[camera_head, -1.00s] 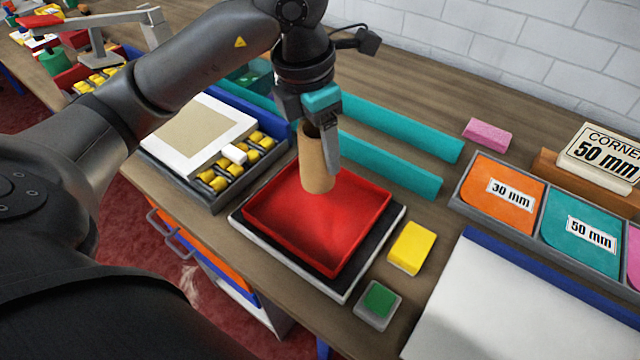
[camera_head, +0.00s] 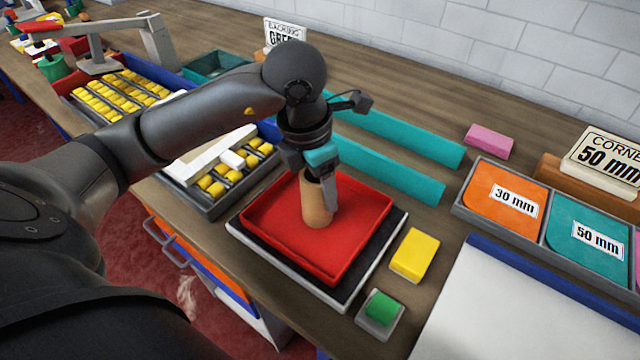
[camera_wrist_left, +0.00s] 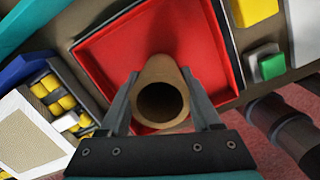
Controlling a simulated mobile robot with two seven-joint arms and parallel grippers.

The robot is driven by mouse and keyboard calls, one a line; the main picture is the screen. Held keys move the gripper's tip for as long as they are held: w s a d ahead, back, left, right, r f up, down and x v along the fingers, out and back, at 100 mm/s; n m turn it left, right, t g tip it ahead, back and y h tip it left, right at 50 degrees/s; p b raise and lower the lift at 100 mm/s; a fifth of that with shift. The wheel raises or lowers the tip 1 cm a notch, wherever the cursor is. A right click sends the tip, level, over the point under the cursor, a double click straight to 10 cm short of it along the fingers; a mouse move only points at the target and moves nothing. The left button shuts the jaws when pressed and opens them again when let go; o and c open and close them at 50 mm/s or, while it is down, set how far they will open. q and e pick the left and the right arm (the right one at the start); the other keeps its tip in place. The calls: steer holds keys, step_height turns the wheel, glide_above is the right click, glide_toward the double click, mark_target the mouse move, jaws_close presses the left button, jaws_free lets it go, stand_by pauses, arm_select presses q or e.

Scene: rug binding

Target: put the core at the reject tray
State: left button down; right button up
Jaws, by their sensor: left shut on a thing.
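The core (camera_head: 316,206) is a brown cardboard tube, held upright by my left gripper (camera_head: 325,180). In the left wrist view the fingers (camera_wrist_left: 163,97) close on both sides of the core (camera_wrist_left: 160,72), and I look into its open end. The red reject tray (camera_head: 272,252) lies under the core on a black and white base. The core's lower end is inside the tray's outline, at or just above its floor; I cannot tell whether it touches. My right gripper is not in view.
A yellow block (camera_head: 414,254) and a green pad in a grey holder (camera_head: 380,310) sit right of the tray. Teal strips (camera_head: 400,140) lie behind it. A grey rack with yellow spools (camera_head: 212,188) stands left. Orange and teal bins (camera_head: 500,190) are at right.

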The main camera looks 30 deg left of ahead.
arm_select(q)
steer(key=shift+c, duration=0.5)
jaws_free()
steer(key=shift+r+p, duration=0.25)
steer(key=shift+p, duration=0.1)
step_height(320, 180, up, 12)
steer(key=s+p, duration=0.1)
steer(key=p, duration=0.1)
steer(key=shift+s+a+f, duration=0.15)
steer(key=shift+s+a, duration=0.2)
steer(key=shift+a, duration=0.05)
